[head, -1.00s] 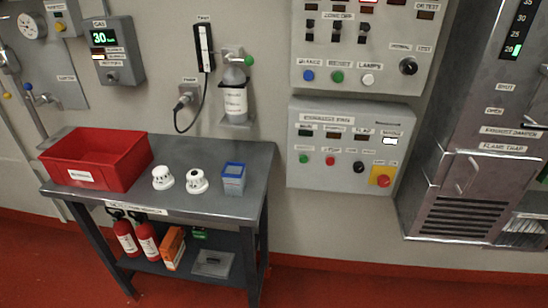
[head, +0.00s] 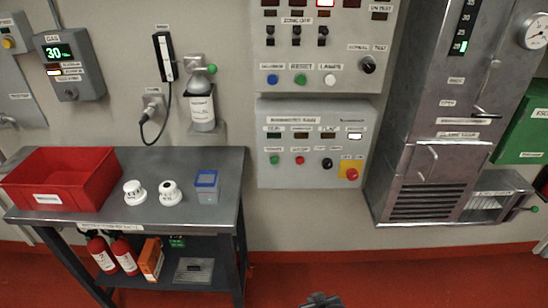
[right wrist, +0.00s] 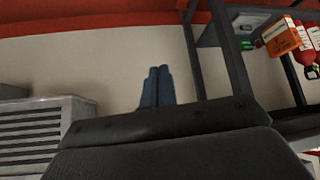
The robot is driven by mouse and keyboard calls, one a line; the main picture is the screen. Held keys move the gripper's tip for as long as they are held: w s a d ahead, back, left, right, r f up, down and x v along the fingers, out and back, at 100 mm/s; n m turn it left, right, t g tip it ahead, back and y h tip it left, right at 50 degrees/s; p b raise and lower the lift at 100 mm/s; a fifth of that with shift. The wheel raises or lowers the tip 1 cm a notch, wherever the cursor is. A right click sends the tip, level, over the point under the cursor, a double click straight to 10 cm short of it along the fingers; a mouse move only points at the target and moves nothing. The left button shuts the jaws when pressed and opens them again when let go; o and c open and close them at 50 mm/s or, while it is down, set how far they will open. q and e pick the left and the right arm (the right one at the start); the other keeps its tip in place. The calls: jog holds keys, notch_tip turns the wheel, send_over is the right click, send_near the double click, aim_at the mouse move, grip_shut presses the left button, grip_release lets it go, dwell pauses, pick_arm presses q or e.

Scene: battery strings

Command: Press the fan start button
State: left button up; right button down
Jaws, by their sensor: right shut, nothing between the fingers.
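The fan panel is a grey box (head: 312,178) on the wall, low in the middle of the head view. A green button (head: 274,160), probably the fan start, is at its lower left. To its right are a red button (head: 299,160), a black knob (head: 327,163) and a red emergency knob (head: 352,174) on a yellow plate. My right gripper (head: 320,300) shows only in part at the bottom edge, well below the panel. In the right wrist view its two fingers (right wrist: 157,87) are together and empty, against bare wall. My left gripper is not in view.
A metal bench (head: 225,170) stands at left with a red bin (head: 62,178), two white detectors and a blue box (head: 206,186). A steel cabinet (head: 428,175) juts out at right. Another button panel (head: 320,78) is above. The floor below the fan panel is clear.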

aim_at(274, 160)
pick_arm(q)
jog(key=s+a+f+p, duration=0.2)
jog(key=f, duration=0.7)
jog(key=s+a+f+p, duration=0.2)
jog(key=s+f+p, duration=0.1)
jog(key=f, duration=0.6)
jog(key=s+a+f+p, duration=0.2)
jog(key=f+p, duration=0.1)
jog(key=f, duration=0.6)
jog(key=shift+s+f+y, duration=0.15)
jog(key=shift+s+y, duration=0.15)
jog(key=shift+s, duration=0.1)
pick_arm(e)
jog(key=w+a+r+n+t+y, duration=0.2)
jog(key=w+r, duration=0.4)
jog(key=w, duration=0.3)
jog(key=w+a+r+n+t+y, duration=0.3)
jog(key=w+a+r+n+y, duration=0.2)
jog(key=w, duration=0.5)
jog(key=w+a+r+n+t+y, duration=0.3)
jog(key=w+r+n+y, duration=0.1)
jog(key=w+r, duration=0.4)
jog(key=shift+w+a+y, duration=0.15)
jog(key=shift+w+y, duration=0.75)
jog(key=shift+w, duration=0.25)
